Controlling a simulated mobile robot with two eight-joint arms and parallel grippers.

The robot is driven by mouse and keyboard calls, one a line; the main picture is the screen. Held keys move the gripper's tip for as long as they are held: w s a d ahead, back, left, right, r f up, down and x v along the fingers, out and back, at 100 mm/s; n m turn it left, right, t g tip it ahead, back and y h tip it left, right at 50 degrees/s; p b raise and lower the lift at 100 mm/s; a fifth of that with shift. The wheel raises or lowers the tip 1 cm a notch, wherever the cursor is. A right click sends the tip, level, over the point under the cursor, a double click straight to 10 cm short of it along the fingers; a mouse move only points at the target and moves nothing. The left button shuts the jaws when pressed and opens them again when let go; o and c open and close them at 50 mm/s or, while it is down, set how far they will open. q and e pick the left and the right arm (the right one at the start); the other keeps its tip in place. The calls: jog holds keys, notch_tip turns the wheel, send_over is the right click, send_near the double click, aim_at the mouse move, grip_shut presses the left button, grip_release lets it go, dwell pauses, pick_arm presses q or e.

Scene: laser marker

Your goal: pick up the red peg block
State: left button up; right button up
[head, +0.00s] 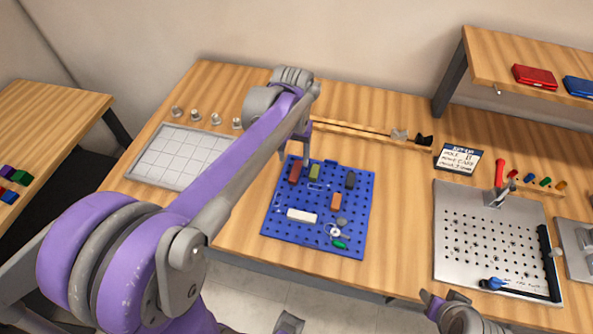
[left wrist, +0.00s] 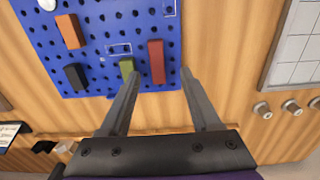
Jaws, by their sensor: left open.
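The red peg block (head: 295,172) stands on the blue pegboard (head: 283,228) near its far left corner. In the left wrist view the red block (left wrist: 156,62) lies between the lines of my left gripper's fingers (left wrist: 161,73). An olive green block (left wrist: 126,67) is beside it, close to one fingertip. My left gripper (head: 299,147) is open and empty, at the far edge of the board by the red block. I cannot tell its exact height above the block. Part of my right arm (head: 462,318) shows at the bottom right; its fingers are not clear.
The board also carries an orange block (head: 336,201), a dark block (head: 350,180), a white block (head: 301,216) and small parts. A gridded plate (head: 160,160) lies left. A perforated metal plate (head: 470,250) with a red-handled clamp (head: 499,173) lies right.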

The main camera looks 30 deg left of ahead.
aim_at(296, 170)
pick_arm(q)
jog(key=f, duration=0.5)
jog(key=shift+w+d+f, duration=0.2)
jog(key=shift+f, duration=0.2)
grip_shut()
